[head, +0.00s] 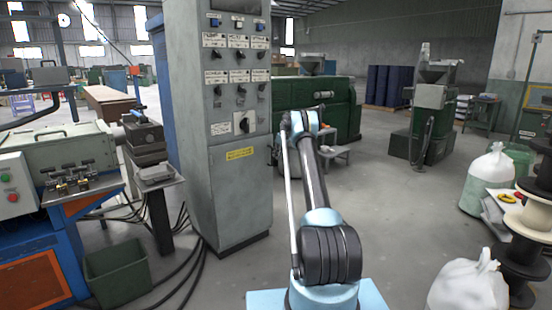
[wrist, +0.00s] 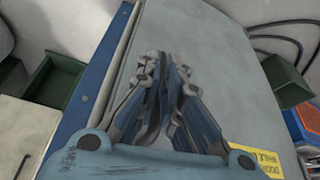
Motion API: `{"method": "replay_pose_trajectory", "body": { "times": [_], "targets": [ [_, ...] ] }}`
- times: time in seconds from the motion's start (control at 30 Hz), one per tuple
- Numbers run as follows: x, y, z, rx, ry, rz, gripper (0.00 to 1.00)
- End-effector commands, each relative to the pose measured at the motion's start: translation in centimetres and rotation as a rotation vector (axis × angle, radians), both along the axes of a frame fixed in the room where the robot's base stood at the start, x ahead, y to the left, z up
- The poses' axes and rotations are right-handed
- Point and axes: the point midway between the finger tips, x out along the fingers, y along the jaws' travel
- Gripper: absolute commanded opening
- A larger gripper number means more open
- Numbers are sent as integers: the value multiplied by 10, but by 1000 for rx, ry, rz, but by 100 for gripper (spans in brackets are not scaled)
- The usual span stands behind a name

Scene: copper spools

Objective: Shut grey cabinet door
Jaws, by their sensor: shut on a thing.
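The grey cabinet (head: 240,190) stands upright left of centre in the head view, with switches and labels on its upper front. Its grey door panel (wrist: 215,45) fills the middle of the wrist view, with a blue strip along its left side. How far the door stands open cannot be told. My gripper (wrist: 168,62) is at the panel, its fingers close together. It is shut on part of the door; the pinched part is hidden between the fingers. In the head view my arm reaches toward the cabinet's right edge, and the gripper itself is not clear there.
A green bin (head: 117,272) and loose cables lie on the floor left of the cabinet, beside a blue-orange machine (head: 35,278). Green machinery (head: 335,105) stands behind. White sacks (head: 470,288) and spools (head: 525,245) are at the right. The floor between is clear.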

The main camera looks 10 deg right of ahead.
Motion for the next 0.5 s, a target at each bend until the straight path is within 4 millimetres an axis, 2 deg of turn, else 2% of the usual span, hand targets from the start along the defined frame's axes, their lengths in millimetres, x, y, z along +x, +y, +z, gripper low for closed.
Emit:
{"method": "replay_pose_trajectory", "body": {
  "times": [0.03,0.27,0.5],
  "targets": [
    [3,9,1,6,-11,3,0],
    [3,11,1,8,-11,6,0],
    [-10,-3,1,7,-6,5,0]
  ]
}}
